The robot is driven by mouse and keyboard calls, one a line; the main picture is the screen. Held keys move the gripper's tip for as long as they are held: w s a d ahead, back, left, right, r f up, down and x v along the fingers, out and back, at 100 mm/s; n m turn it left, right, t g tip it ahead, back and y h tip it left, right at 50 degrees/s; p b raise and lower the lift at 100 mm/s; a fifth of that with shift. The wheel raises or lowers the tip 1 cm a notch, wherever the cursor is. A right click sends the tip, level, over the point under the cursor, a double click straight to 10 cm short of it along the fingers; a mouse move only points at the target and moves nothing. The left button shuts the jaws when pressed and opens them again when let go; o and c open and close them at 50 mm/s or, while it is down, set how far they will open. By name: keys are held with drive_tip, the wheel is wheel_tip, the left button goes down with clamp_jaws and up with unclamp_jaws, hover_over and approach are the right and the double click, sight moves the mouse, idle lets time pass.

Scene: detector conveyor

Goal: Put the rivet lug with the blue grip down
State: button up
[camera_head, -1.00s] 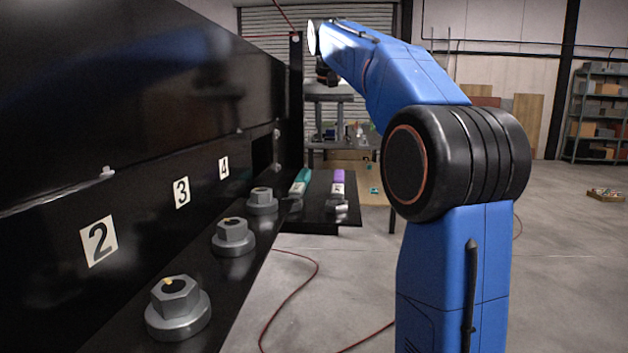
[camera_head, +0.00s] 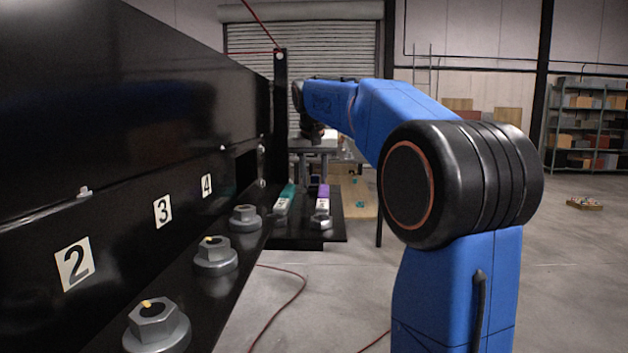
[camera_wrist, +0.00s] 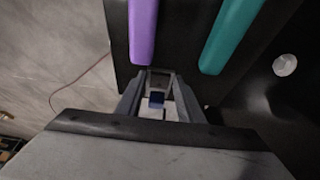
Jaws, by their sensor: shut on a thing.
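In the head view my gripper (camera_head: 314,168) points down over the black shelf (camera_head: 335,228) at the end of the conveyor, and the blue lug cannot be made out there. The shelf bears a lug with a teal grip (camera_head: 285,196) and one with a purple grip (camera_head: 323,193). In the wrist view the purple grip (camera_wrist: 143,28) is ahead and the teal grip (camera_wrist: 229,38) is to the right.
Numbered plates line the black machine wall (camera_head: 130,160) at left, above several grey hex nuts (camera_head: 156,325) on a ledge. A red cable (camera_head: 285,300) lies on the floor. A metal rack (camera_head: 590,125) stands far right. The floor at right is mostly clear.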

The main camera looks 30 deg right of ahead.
drive_tip(key=o, duration=1.2)
drive_tip(key=shift+f, duration=0.1)
drive_tip(key=shift+c, duration=0.2)
